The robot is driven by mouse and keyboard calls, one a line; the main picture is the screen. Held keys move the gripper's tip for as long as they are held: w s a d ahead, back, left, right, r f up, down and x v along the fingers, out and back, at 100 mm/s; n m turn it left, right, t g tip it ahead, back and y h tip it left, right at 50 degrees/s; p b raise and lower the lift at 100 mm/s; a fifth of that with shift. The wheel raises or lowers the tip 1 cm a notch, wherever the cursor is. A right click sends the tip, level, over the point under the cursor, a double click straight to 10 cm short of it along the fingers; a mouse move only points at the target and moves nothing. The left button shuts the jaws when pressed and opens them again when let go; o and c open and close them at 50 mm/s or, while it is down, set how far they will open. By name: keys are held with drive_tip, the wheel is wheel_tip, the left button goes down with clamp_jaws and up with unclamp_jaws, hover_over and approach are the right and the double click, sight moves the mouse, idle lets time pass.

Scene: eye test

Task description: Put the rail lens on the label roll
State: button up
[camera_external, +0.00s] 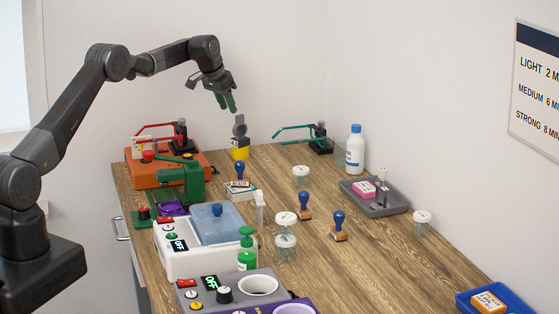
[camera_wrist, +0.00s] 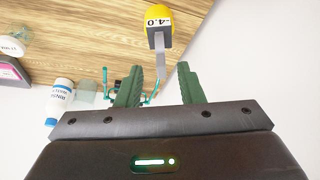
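A yellow block with a dark band and an upright grey round piece (camera_external: 240,150), apparently the rail lens, stands near the table's far edge. In the wrist view the rail lens (camera_wrist: 159,38) shows a "-4.0" mark, a yellow part and a grey strip. My gripper (camera_external: 227,102) hangs in the air just above and left of it, fingers pointing down. In the wrist view my gripper (camera_wrist: 159,85) has its green fingers apart, with nothing held between them. I cannot pick out the label roll with certainty; a purple, partly hidden item (camera_external: 173,208) lies by the green press.
A red-armed device on an orange base (camera_external: 170,173) stands left of the lens, and a teal-armed stand (camera_external: 319,138) to its right. A white bottle (camera_external: 355,150), a grey tray (camera_external: 390,205), jars and blue-handled stamps (camera_external: 338,224) stand rightward.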

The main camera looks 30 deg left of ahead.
drive_tip(key=shift+v, duration=1.1)
